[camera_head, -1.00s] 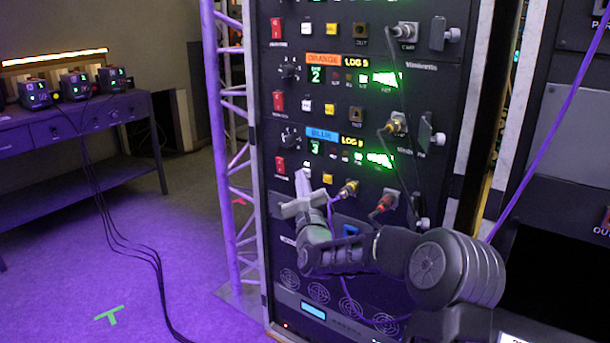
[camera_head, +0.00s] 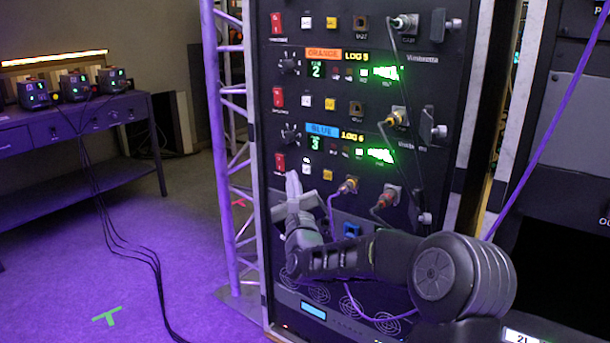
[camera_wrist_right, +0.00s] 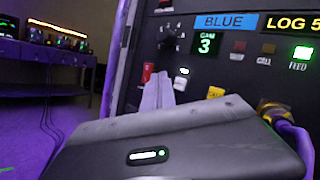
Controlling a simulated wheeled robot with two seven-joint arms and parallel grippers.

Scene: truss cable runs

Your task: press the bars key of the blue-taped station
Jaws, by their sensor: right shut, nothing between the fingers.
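The blue-taped station is the rack row with the blue BLUE label (camera_head: 323,130), also seen in the wrist view (camera_wrist_right: 224,22). Below its label is a row with a red switch (camera_head: 280,163), a white key (camera_head: 306,168) and a yellow key (camera_head: 329,175). I cannot read the white key's marking. My right gripper (camera_head: 293,180) is shut and empty, its tips just left of and below the white key. In the wrist view the fingertips (camera_wrist_right: 158,88) partly overlap the panel beside the white key (camera_wrist_right: 181,79); contact cannot be told. My left gripper is not in view.
The orange-labelled station (camera_head: 323,54) sits above with similar keys. Cable plugs (camera_head: 347,186) and a purple cable hang just right of the keys. A truss post (camera_head: 217,120) stands left of the rack. A desk (camera_head: 75,125) with small monitors is far left.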

